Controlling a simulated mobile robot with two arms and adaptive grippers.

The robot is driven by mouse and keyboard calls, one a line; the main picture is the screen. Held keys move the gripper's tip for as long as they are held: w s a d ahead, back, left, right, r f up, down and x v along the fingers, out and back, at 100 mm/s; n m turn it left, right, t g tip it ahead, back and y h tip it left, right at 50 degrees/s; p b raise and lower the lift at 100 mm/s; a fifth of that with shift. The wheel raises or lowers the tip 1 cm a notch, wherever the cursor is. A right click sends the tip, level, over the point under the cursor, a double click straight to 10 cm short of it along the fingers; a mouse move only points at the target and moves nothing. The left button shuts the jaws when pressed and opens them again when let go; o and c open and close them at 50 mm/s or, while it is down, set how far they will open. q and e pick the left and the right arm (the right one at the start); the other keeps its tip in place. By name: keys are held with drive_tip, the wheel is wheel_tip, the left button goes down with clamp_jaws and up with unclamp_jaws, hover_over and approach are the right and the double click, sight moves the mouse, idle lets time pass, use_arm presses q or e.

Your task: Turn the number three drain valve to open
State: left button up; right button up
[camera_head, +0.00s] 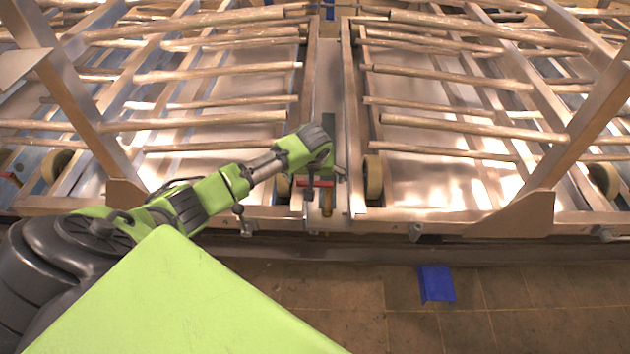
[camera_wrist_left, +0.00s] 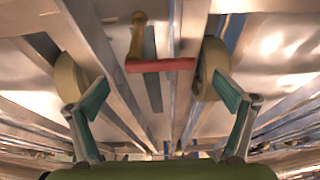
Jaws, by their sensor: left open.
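A valve with a red bar handle (camera_head: 315,184) and a brass body (camera_head: 327,203) sits in the narrow gap between the two racks, near their front edge. In the left wrist view, the red handle (camera_wrist_left: 160,65) lies crosswise, with the brass body (camera_wrist_left: 138,38) at its left end. My left gripper (camera_head: 330,172) is right by the handle in the head view. In the wrist view its fingers (camera_wrist_left: 162,88) are spread wide, one to each side of the handle's line, with nothing between them. No valve number is readable. My right gripper is not seen.
Metal racks with long bars stand left (camera_head: 232,103) and right (camera_head: 450,120) of the gap. A wheel (camera_head: 373,177) is close to the right of the valve. A blue piece (camera_head: 436,284) lies on the tiled floor in front, which is otherwise mostly clear.

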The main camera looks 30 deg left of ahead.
sight(315, 183)
use_arm(q)
drive_tip(key=shift+x, duration=1.55)
drive_tip(key=c, duration=1.6)
drive_tip(key=shift+r, duration=0.1)
